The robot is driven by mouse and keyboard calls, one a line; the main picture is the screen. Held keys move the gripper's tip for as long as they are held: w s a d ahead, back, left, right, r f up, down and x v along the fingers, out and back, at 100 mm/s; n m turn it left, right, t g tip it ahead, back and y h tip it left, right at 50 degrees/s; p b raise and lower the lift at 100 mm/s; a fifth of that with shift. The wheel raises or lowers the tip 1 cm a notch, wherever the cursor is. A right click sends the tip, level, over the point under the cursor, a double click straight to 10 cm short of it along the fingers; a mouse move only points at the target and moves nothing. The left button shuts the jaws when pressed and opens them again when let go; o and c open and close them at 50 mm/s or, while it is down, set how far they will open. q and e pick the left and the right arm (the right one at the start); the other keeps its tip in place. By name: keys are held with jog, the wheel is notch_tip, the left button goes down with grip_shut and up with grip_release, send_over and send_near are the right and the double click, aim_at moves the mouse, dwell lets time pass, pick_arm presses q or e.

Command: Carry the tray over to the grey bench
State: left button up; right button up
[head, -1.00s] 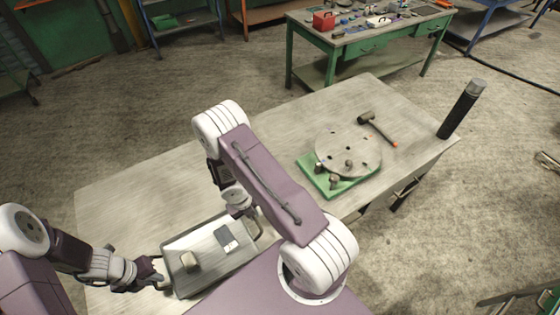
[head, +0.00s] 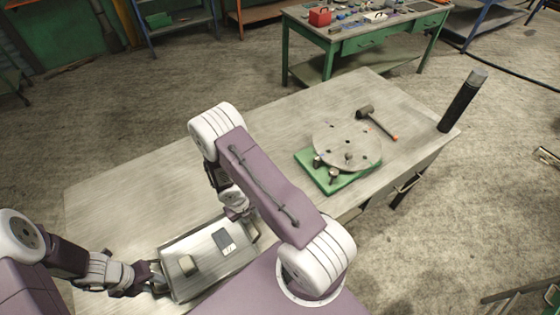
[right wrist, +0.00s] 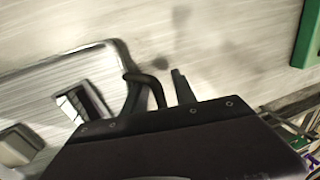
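The grey metal tray (head: 208,275) is at the lower left of the head view, over the pale grey top of a large bench (head: 130,200); I cannot tell whether it touches the top. A small beige block (head: 187,265) and a dark flat device (head: 223,241) lie in it. My left gripper (head: 152,280) is at the tray's left handle; its fingers are too small to judge. My right gripper (right wrist: 155,78) is at the right end. In the right wrist view its fingers stand apart, with the dark tray handle (right wrist: 150,80) between them.
A round grey plate (head: 347,143) on a green base (head: 340,185), a mallet (head: 367,113) and a dark upright cylinder (head: 462,103) occupy the bench's right part. Its left and middle top is clear. A green workbench (head: 360,42) with tools stands behind, across open floor.

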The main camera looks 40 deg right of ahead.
pick_arm(q)
jog(key=shift+s+r, duration=0.15)
pick_arm(e)
jog(key=shift+s+r, duration=0.1)
jog(key=shift+r, duration=0.3)
pick_arm(q)
notch_tip(320, 180, up, 12)
jog(key=a, duration=0.2)
jog(key=shift+w, duration=0.2)
pick_arm(e)
jog(key=v, duration=1.1)
jog(key=shift+r, duration=0.2)
pick_arm(q)
jog(key=shift+a+f, duration=0.1)
jog(key=shift+f, duration=0.15)
pick_arm(e)
jog(key=shift+f, duration=0.1)
